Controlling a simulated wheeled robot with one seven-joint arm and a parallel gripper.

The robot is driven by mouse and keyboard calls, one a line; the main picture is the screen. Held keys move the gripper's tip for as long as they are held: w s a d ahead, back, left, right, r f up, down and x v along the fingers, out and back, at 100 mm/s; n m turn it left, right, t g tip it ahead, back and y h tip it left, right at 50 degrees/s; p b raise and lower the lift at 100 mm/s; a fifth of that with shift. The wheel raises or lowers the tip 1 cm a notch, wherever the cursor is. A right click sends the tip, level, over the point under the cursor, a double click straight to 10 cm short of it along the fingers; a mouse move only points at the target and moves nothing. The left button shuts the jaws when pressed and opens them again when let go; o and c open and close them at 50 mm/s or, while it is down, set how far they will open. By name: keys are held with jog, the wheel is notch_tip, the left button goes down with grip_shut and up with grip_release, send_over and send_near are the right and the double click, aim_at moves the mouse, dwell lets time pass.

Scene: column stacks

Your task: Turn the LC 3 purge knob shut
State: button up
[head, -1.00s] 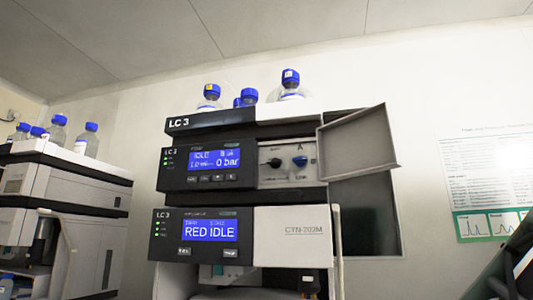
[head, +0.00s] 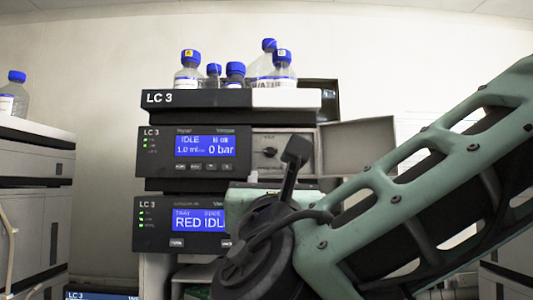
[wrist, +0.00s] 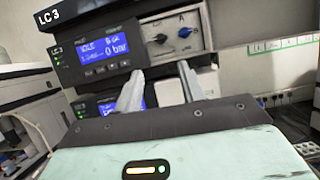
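The LC 3 pump module (head: 195,152) reads IDLE and 0 bar, and its front compartment is open. A black knob (head: 269,152) shows there in the head view; my arm covers the area right of it. In the wrist view the panel holds the black knob (wrist: 160,38) at left and a blue knob (wrist: 184,32) at right, both uncovered. The label that would tell which is the purge knob is too small to read. My gripper (wrist: 157,72) is open and empty, its fingers below the knobs in the picture and apart from them.
The compartment door (head: 357,147) stands swung open to the right. Blue-capped bottles (head: 188,70) stand on top of the stack. A lower LC 3 module (head: 195,222) is partly behind my arm. Another instrument stack (head: 30,200) stands at left.

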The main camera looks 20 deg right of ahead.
aim_at(270, 152)
jog(key=p+x, duration=0.7)
jog(key=x, duration=0.9)
jog(key=shift+w, duration=0.15)
jog(key=shift+w+d+p, duration=0.15)
jog(key=shift+w+p, duration=0.25)
jog(key=shift+w, duration=0.05)
jog(key=c, duration=0.7)
